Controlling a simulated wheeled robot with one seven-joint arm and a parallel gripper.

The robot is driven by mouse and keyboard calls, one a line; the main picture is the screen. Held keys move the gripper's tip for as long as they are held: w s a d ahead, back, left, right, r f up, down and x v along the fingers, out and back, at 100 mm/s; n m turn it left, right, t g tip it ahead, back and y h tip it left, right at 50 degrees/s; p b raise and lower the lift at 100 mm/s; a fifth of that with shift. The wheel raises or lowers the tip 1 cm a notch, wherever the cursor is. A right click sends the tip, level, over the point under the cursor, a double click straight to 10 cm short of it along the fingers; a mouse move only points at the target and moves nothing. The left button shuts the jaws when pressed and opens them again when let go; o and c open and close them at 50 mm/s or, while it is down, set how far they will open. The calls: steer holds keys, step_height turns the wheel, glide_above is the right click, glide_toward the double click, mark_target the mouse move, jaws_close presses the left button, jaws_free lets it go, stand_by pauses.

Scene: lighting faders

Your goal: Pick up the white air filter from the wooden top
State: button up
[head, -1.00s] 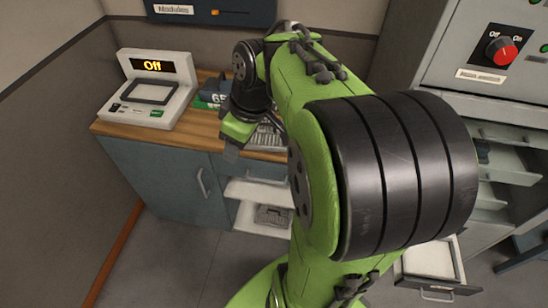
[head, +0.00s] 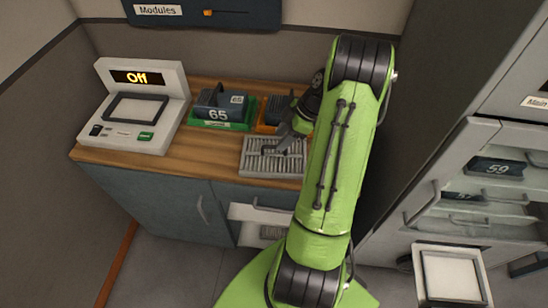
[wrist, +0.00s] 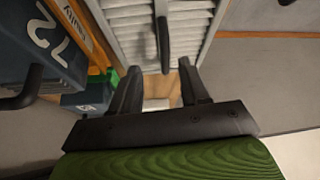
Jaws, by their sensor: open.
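The white air filter (head: 258,160), a flat pale frame with slats, lies on the wooden top (head: 200,148) in the head view. In the wrist view the slatted filter (wrist: 130,22) fills the upper middle, with a dark bar handle (wrist: 163,40) on it. My gripper (head: 287,146) is over the filter in the head view. In the wrist view my gripper (wrist: 158,80) is open, its fingertips on either side of the handle's near end. I cannot tell how far above the filter the fingers are. My arm hides the filter's right part in the head view.
A blue module marked 65 (head: 216,112) on a green base stands behind the filter. An orange-based module (head: 270,118) stands beside it, close to my gripper. An "Off" console (head: 135,115) stands at left.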

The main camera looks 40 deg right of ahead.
mark_target(274, 152)
steer(key=x, duration=0.2)
steer(key=b+x, duration=0.1)
steer(key=x, duration=0.1)
steer(key=shift+s+a+f, duration=0.1)
steer(key=shift+a+f, duration=0.15)
steer(key=shift+a, duration=0.2)
steer(key=shift+f, duration=0.25)
jaws_close()
